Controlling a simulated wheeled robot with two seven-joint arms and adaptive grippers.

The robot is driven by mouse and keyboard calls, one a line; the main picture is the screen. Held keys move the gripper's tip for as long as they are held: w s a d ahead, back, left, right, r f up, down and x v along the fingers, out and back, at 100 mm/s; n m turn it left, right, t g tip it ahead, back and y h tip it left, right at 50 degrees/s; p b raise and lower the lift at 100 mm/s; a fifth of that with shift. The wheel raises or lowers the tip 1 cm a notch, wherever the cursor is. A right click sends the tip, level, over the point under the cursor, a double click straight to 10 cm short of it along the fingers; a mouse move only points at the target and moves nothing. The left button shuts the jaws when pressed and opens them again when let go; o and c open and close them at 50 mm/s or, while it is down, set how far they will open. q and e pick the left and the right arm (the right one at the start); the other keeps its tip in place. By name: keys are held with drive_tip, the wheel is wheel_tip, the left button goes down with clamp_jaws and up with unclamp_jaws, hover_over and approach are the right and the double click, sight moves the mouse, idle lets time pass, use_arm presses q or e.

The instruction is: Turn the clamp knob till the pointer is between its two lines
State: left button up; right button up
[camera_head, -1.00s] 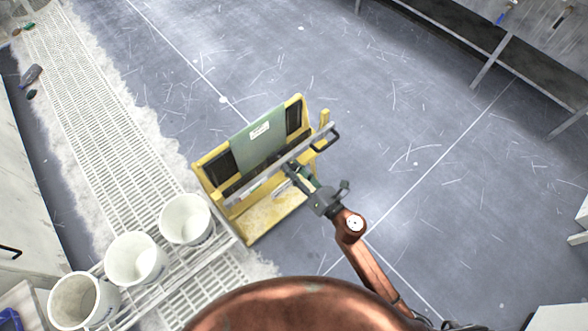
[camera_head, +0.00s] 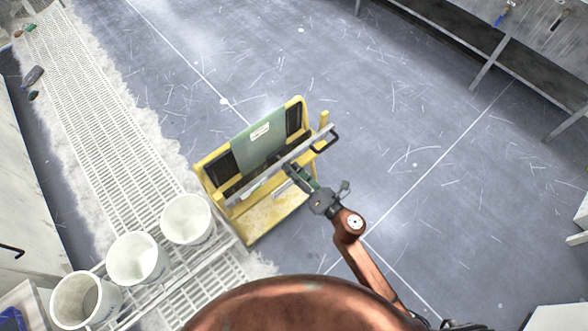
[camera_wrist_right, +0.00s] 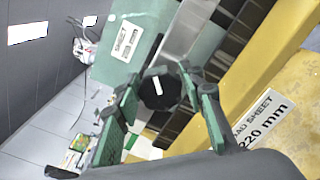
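The clamp knob (camera_wrist_right: 159,89) is dark and many-sided, with a white pointer bar on its face, in the middle of the right wrist view. The pointer stands near upright, slightly tilted; I cannot make out the two lines. My right gripper (camera_wrist_right: 161,80) has one green-padded finger on each side of the knob, the tips close to its edges. Whether they touch it is unclear. In the head view my right gripper (camera_head: 306,181) reaches the near side of the yellow stand (camera_head: 262,216), hiding the knob. My left gripper is not in view.
The stand holds a green sheet (camera_head: 262,142) with a white label, and a grey bar with a black handle (camera_head: 325,139) crosses it. Three white buckets (camera_head: 187,219) stand left of it by a white grating (camera_head: 95,130). The floor to the right is clear.

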drive_tip(key=o, duration=0.3)
drive_tip(key=shift+s+d, duration=0.1)
drive_tip(key=shift+s, duration=0.1)
drive_tip(key=v, duration=1.1)
drive_tip(key=shift+s+d, duration=0.15)
drive_tip(key=shift+s, duration=0.1)
